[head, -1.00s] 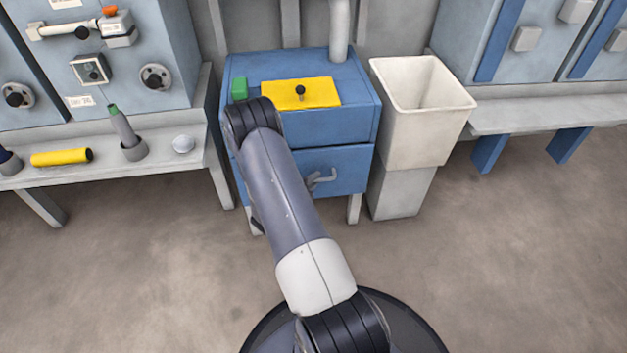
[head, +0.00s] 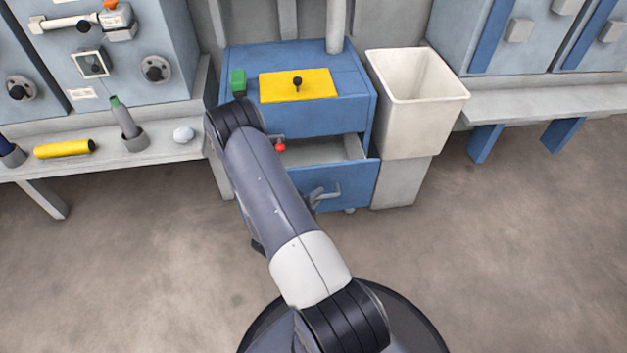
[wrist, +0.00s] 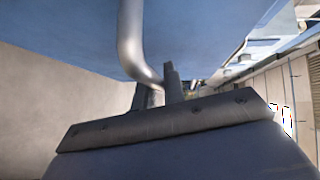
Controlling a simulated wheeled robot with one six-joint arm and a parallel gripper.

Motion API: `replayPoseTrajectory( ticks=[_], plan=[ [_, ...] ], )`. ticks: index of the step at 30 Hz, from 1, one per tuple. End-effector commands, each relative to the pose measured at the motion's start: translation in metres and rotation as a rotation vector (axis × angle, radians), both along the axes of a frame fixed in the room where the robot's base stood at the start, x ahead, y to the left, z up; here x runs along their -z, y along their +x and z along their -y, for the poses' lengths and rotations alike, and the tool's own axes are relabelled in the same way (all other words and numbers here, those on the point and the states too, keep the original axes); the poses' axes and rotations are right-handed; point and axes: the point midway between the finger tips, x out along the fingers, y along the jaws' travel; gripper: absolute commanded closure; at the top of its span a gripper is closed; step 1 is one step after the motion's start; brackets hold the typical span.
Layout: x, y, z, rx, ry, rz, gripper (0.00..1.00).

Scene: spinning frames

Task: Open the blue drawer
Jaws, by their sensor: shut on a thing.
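The blue drawer (head: 350,184) stands partly pulled out of the blue cabinet (head: 345,112). Its grey interior shows behind the front panel. Its bent grey handle (head: 323,194) shows beside my forearm in the head view. In the wrist view the handle (wrist: 131,40) runs down from the blue drawer front (wrist: 75,28) to between my fingers. My gripper (wrist: 160,88) is shut on the handle. In the head view my arm hides the gripper and the left part of the drawer.
A small red ball-shaped thing (head: 280,147) shows at the drawer opening. A white bin (head: 410,120) stands close on the right. The floor in front is clear.

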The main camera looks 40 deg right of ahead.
Motion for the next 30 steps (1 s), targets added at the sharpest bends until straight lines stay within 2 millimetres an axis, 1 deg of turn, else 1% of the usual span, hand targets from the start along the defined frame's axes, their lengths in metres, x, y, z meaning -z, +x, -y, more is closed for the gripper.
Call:
replayPoseTrajectory(
  ticks=[1, 6, 9, 15, 21, 30],
  plan=[
    [0.0, -0.011, -0.008, -0.004, 0.001, -0.008, 1.0],
    [0.0, -0.043, -0.028, -0.006, 0.0, -0.006, 1.0],
    [0.001, -0.059, -0.037, -0.005, 0.0, -0.006, 1.0],
    [0.0, -0.079, -0.049, -0.004, 0.0, -0.004, 1.0],
    [0.0, -0.087, -0.054, -0.002, 0.0, 0.0, 1.0],
    [0.0, -0.088, -0.054, -0.001, 0.001, 0.002, 1.0]
  ],
)
